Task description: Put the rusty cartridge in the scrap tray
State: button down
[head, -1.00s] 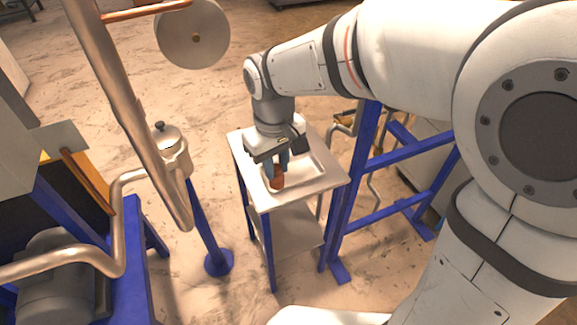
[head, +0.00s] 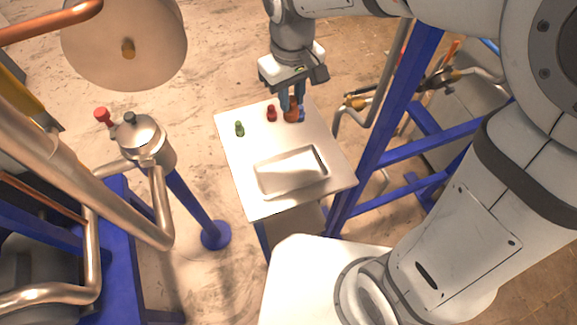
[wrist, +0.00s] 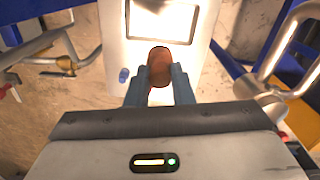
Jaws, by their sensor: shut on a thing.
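The rusty cartridge (head: 291,115) is orange-brown. My gripper (head: 291,104) is shut on it, and the wrist view shows the cartridge (wrist: 158,62) between the two blue-grey fingers. The gripper is over the far edge of the table in the head view, apart from the tray. The cartridge's height above the table is hard to tell. The scrap tray (head: 288,176), a shallow metallic rectangle, looks empty on the near part of the table. Part of the tray (wrist: 165,18) shows at the top of the wrist view.
On the table (head: 235,165) stand a green cartridge (head: 239,129), a red one (head: 271,113), and a blue one (head: 302,115) close beside the fingers. A blue frame (head: 385,110) rises right of the table. Pipes and a metal canister (head: 140,137) stand left.

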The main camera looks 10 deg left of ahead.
jog(key=shift+s, duration=0.1)
jog(key=b, duration=0.5)
send_over(290, 173)
notch_tip(290, 173, down, 21)
jog(key=shift+m, duration=0.3)
jog(key=shift+f+p, duration=0.4)
jog(key=shift+f, duration=1.75)
jog(key=shift+f, duration=0.15)
jog(key=c, duration=1.3)
grip_release()
jog(key=shift+o, duration=0.2)
notch_tip(290, 173, up, 12)
jog(key=b, duration=0.1)
jog(key=shift+r, duration=0.2)
